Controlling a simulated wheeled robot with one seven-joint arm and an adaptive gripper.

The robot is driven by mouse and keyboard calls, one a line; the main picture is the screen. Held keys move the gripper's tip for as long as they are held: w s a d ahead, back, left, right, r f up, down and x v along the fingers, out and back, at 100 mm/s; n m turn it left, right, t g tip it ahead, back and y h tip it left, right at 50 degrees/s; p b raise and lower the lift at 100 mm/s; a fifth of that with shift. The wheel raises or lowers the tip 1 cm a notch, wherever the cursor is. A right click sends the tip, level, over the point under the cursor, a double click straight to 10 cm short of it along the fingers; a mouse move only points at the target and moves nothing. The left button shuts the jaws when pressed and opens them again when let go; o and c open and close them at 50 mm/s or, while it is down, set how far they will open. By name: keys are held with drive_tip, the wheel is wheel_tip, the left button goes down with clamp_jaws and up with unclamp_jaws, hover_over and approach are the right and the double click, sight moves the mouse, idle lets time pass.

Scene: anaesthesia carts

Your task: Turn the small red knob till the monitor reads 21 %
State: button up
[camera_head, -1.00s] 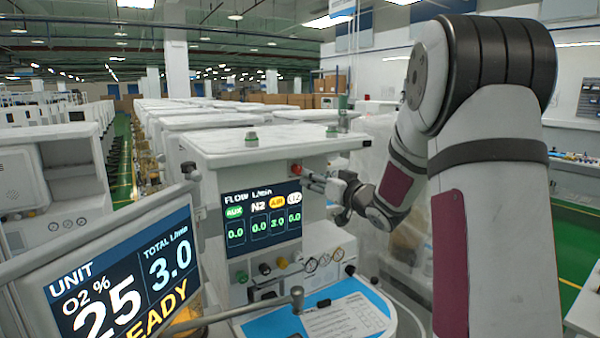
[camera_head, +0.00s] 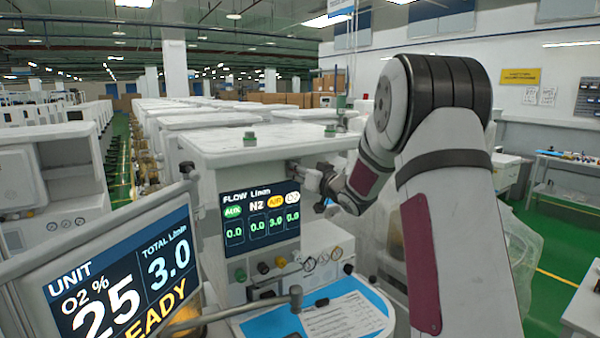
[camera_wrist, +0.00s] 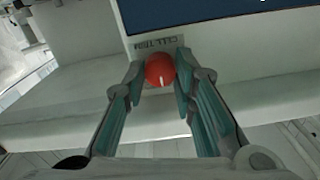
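The small red knob (camera_wrist: 160,69), with a white mark pointing down in the picture, sits on the machine front by an upside-down label that seems to read CELL TRIM. My gripper (camera_wrist: 161,64) has one fingertip on each side of it, very close. The fingers look open; firm contact cannot be made out. In the head view my gripper (camera_head: 312,178) is at the upper right corner of the flow display and hides the knob. The monitor (camera_head: 120,275) at lower left reads O2 25 %, total 3.0 L/min, READY.
The flow display (camera_head: 262,215) reads 0.0, 0.0, 3.0, 0.0. Below it are coloured fittings, gauges (camera_head: 322,258) and a blue-topped shelf with a paper sheet (camera_head: 345,318). More carts stand left and behind.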

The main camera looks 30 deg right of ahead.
clamp_jaws()
drive_tip(key=shift+n, duration=0.3)
drive_tip(key=shift+n+b, duration=0.45)
drive_tip(key=shift+n, duration=2.35)
drive_tip(key=o, duration=0.7)
unclamp_jaws()
drive_tip(key=shift+o, duration=0.2)
drive_tip(key=shift+s, duration=0.15)
